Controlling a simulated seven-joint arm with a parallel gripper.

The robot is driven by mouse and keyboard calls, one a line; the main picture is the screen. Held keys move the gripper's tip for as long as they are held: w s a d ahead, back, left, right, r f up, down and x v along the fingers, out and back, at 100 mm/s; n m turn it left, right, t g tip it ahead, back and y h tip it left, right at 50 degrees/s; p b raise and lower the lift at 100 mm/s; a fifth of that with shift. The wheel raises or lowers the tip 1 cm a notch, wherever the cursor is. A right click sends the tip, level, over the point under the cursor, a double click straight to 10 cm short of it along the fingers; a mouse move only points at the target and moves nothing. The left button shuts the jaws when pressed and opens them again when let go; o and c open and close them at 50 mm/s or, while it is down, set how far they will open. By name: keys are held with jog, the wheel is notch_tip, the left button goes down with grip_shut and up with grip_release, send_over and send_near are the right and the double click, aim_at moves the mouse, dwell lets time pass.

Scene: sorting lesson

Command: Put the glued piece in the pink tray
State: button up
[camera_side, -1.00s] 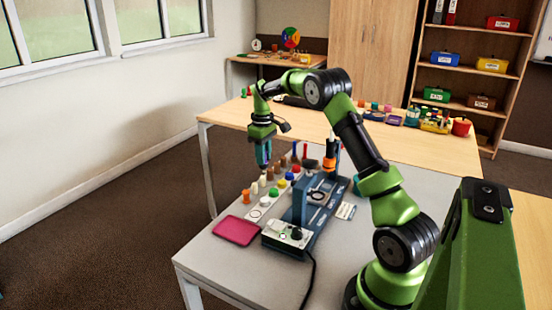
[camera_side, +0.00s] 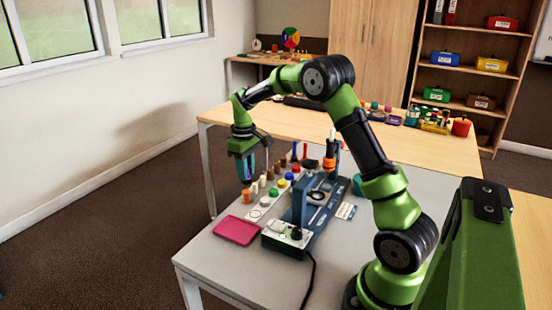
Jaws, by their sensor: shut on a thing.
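The pink tray (camera_side: 237,229) lies flat and empty at the front left of the grey table. My gripper (camera_side: 246,182) points down above the left end of the rows of small pieces, behind the tray and apart from it. I cannot tell by sight which piece is glued.
Several coloured pegs and pieces stand in rows right of my gripper, including a green one (camera_side: 274,193). A blue-grey device (camera_side: 302,205) with a control box (camera_side: 287,240) and black cable stands right of the tray. A white card (camera_side: 345,211) lies beyond it.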

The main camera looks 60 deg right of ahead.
jog(key=a, duration=1.3)
jog(key=shift+f, duration=3.85)
jog(key=shift+f, duration=0.3)
jog(key=o, duration=1.2)
jog(key=shift+o, duration=0.2)
notch_tip(320, 180, up, 7)
